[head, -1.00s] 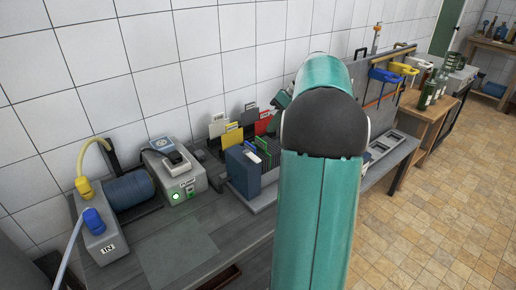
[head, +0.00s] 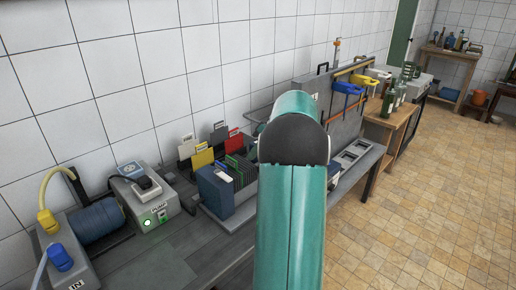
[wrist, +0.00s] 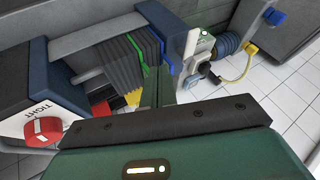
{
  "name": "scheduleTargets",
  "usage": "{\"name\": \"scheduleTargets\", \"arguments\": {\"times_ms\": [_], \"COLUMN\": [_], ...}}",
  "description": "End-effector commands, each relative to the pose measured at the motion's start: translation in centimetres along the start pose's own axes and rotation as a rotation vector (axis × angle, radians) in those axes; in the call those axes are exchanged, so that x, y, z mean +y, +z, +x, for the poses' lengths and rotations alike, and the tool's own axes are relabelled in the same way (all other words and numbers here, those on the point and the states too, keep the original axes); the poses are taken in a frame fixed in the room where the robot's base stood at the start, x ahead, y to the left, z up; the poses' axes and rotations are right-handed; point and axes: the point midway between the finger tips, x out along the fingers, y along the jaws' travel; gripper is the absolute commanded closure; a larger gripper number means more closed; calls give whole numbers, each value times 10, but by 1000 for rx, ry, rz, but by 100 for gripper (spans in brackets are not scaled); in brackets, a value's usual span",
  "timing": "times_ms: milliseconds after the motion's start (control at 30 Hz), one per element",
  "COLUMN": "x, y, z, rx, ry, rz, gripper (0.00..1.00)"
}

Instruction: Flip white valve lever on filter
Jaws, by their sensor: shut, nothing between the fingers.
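The filter (head: 230,198) is a row of dark plates between blue end plates, on the bench in the head view. It also shows in the wrist view (wrist: 125,60). The white valve lever (wrist: 191,44) stands out from the far blue end plate in the wrist view. It is a small pale bar on the near end in the head view (head: 224,177). My gripper (wrist: 161,76) is shut and empty, its dark green fingers pointing toward that end plate beside the plates. Whether the tips touch anything I cannot tell. In the head view my arm hides the gripper.
A pump box (head: 150,200) with a green light and a blue hose roll (head: 100,221) stand left of the filter. A red knob (wrist: 42,131) by a TIGHT label is at the wrist view's left. Colored cards (head: 201,157) stand behind. Tiled floor (head: 420,220) is clear at right.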

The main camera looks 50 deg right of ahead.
Motion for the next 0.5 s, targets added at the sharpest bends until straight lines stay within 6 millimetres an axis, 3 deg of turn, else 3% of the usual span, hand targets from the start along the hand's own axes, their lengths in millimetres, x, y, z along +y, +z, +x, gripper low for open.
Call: {"name": "scheduleTargets", "arguments": {"times_ms": [267,500], "x": [0,-31], "y": [1,0], "z": [56,68], "rx": [-3,0], "ry": [-2,1], "rz": [1,0], "gripper": [100,100]}}
